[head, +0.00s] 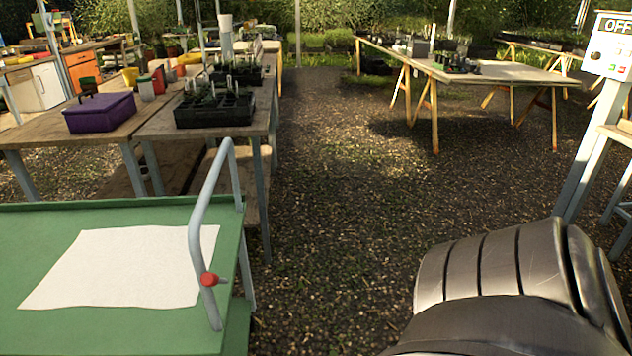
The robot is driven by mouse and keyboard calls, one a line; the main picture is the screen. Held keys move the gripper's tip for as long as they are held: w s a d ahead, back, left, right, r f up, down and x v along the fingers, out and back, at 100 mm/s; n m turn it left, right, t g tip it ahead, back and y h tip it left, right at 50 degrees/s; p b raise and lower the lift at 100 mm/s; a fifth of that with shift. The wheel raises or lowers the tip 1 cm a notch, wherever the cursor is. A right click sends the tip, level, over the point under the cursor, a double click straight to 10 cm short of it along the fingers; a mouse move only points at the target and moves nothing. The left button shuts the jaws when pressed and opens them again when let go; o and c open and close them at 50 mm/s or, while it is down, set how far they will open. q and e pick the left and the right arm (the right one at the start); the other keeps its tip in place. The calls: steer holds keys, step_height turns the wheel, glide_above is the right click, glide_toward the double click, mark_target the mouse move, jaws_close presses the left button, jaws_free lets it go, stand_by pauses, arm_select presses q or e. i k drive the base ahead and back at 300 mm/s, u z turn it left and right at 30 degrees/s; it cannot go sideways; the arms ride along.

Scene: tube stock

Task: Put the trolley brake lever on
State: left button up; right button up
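The green trolley (60,325) stands at the lower left, with a grey tubular handle (203,200) rising at its right end. A small lever with a red knob (210,279) sits low on the handle and points out to the right. I cannot tell from this view whether the brake is on or off. Neither of my grippers shows; a dark ribbed part of my own body fills the lower right, apart from the trolley.
A white sheet (120,266) lies on the trolley top. Wooden benches with a purple box (100,112) and black plant trays (214,108) stand behind. A panel marked OFF (608,48) stands at right. The gravel aisle (330,200) is clear.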

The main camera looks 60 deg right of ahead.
mark_target(207, 278)
steer(key=z, duration=0.25)
steer(key=i, duration=0.2)
steer(key=z, duration=0.5)
